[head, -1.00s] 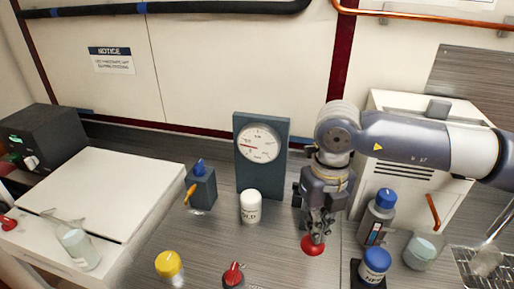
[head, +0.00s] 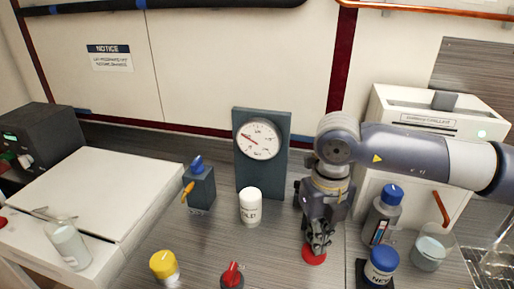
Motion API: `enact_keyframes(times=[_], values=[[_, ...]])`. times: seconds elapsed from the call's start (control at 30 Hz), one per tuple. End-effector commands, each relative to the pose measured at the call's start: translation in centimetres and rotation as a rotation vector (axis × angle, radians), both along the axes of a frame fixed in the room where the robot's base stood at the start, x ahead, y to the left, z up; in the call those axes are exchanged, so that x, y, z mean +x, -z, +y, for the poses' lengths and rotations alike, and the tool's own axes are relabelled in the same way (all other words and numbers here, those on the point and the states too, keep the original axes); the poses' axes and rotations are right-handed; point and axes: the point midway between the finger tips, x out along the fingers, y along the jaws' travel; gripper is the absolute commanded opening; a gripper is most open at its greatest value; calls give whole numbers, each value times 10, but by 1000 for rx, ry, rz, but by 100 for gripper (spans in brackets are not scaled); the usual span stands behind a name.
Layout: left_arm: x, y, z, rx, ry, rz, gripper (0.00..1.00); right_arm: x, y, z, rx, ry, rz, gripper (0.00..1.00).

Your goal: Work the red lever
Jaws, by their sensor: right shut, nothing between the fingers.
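The red item with a raised pointer on a dark round base (head: 232,275) stands at the front edge of the head view; it may be the red lever. A round red piece (head: 314,257) lies under my right gripper (head: 318,243), which points down at it with its fingers together and empty. The fingertips seem to be at or just above the red piece; I cannot tell whether they touch. The fingers partly hide it. My left gripper is not in view.
A dark panel with a round gauge (head: 258,140) stands behind a white bottle (head: 250,207). A dark block with an orange handle (head: 199,190) is left of it. Blue-capped bottles (head: 381,265) and a glass beaker (head: 429,252) stand close right of my gripper. A yellow-capped jar (head: 164,267) is front left.

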Motion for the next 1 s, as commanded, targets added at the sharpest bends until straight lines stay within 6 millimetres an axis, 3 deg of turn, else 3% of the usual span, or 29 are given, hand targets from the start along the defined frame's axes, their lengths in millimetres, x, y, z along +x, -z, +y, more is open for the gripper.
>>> enact_keyframes(times=[0.7, 1.0], values=[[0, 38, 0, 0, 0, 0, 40, 0, 40, -1, -1, 2, 2, 0], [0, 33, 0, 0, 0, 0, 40, 0, 34, -1, -1, 2, 1, 0]])
